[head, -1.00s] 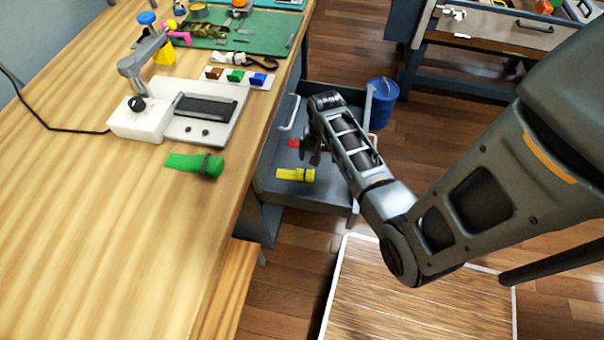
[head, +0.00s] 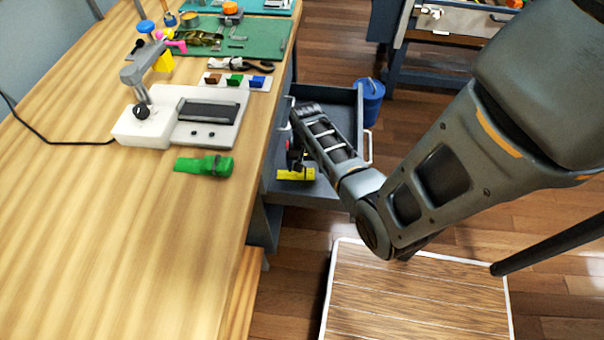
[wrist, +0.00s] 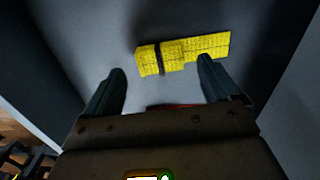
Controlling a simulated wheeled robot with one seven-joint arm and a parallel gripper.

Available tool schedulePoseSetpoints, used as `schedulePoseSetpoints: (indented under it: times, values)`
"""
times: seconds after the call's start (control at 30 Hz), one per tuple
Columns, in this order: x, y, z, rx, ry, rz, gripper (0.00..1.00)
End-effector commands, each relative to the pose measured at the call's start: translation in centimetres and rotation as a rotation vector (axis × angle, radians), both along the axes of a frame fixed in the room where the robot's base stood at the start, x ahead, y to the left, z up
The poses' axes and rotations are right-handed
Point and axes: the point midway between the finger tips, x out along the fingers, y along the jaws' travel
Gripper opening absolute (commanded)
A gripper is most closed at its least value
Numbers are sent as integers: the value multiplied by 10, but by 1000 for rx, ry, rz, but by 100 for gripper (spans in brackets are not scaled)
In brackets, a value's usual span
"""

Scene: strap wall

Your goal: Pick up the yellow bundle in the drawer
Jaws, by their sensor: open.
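The yellow bundle (head: 296,174) lies on the floor of the open grey drawer (head: 330,193) beside the workbench. In the wrist view the bundle (wrist: 182,54) is a flat yellow strap with a dark band around it, lying crosswise ahead of my fingertips. My gripper (wrist: 160,78) is open and empty, pointing down into the drawer. The right fingertip overlaps the bundle's lower edge in the picture; I cannot tell whether it touches. In the head view my gripper (head: 296,162) is partly hidden by my arm, just above the bundle. A red thing (wrist: 175,106) is mostly hidden below my gripper.
A green bundle (head: 204,165) lies on the wooden workbench (head: 120,230), near a white device (head: 190,115). The drawer walls stand close around my gripper. A blue bin (head: 371,100) stands behind the drawer. A wooden platform (head: 415,295) is on the floor in front.

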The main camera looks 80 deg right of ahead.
Motion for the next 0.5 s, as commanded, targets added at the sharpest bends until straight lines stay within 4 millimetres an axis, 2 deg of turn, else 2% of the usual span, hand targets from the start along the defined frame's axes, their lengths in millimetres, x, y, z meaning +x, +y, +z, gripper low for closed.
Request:
schedulePoseSetpoints:
  times: [0.1, 0.2, 0.5]
  values:
    - [1, 0, -17, 1, 0, -1, 89]
    - [0, 1, -24, 1, 0, -1, 89]
    - [0, 1, -26, -1, -1, -1, 87]
